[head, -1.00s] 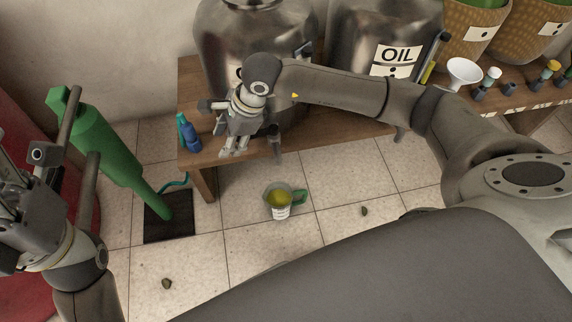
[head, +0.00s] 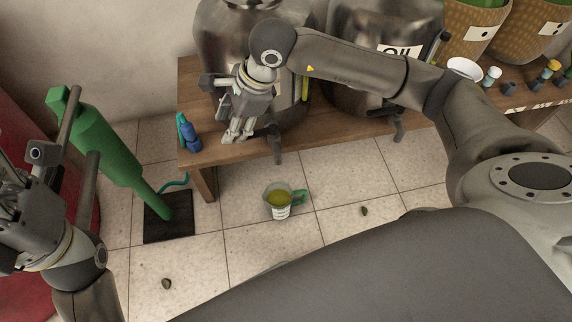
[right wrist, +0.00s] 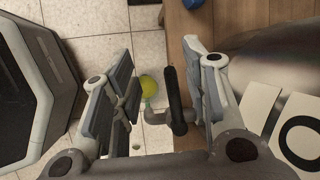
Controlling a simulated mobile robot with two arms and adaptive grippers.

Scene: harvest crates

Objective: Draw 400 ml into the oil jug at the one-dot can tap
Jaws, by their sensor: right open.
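The oil jug (head: 278,212), clear with a green handle, stands upright on the floor tiles below the left steel can's tap (head: 276,150), with yellow-green oil inside. The oil in it also shows in the right wrist view (right wrist: 148,87). The left can (head: 222,40) stands on the wooden bench; its dot mark is hidden. My right gripper (head: 232,137) is open just left of the tap. In the right wrist view the tap's dark handle (right wrist: 173,100) lies between the open fingers, nearer the right one. My left gripper (head: 35,160) is at the left edge, its fingers unclear.
A second steel can (head: 345,75), labelled OIL, stands to the right, partly behind my right arm. A blue bottle (head: 191,135) is at the bench's left end. A green bottle-shaped object (head: 105,145) leans over a dark floor mat (head: 168,215).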

